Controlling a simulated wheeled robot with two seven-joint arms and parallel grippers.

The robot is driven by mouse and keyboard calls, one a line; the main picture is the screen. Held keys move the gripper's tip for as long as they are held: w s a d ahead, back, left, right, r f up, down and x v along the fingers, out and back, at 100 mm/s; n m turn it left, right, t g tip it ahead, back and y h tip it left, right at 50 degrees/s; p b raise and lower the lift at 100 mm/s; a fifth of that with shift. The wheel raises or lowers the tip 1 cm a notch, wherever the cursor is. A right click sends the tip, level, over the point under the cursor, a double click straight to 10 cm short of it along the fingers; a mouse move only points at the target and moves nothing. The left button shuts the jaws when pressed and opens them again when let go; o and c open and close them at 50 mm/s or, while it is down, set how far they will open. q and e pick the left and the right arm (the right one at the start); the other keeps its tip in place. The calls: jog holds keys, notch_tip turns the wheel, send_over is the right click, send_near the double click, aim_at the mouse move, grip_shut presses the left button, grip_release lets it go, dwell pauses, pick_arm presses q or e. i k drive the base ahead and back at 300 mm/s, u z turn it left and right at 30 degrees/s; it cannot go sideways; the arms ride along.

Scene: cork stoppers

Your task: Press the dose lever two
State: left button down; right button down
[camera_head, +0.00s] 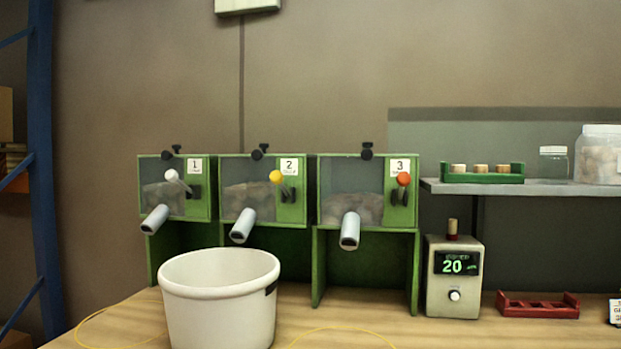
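Three green dispensers with clear fronts stand side by side on the table. The middle one, dispenser two (246,187), carries a label (289,167) with the number 2. Its dose lever (276,177) has a yellow ball knob and sits at the right of its front. Its grey spout (243,225) points down toward the front, above the white bucket (208,305). Dispenser one has a white-knobbed lever (172,176), and dispenser three has an orange-knobbed lever (403,180). Neither of my grippers is in view.
A counter box (456,285) showing 20 stands right of the dispensers. A red rack (537,305) lies farther right. A shelf (560,188) holds a green rack (482,177) with corks and jars. A yellow cord (340,331) lies on the table (400,325).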

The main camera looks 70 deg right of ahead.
aim_at(277, 177)
jog(key=z, duration=1.15)
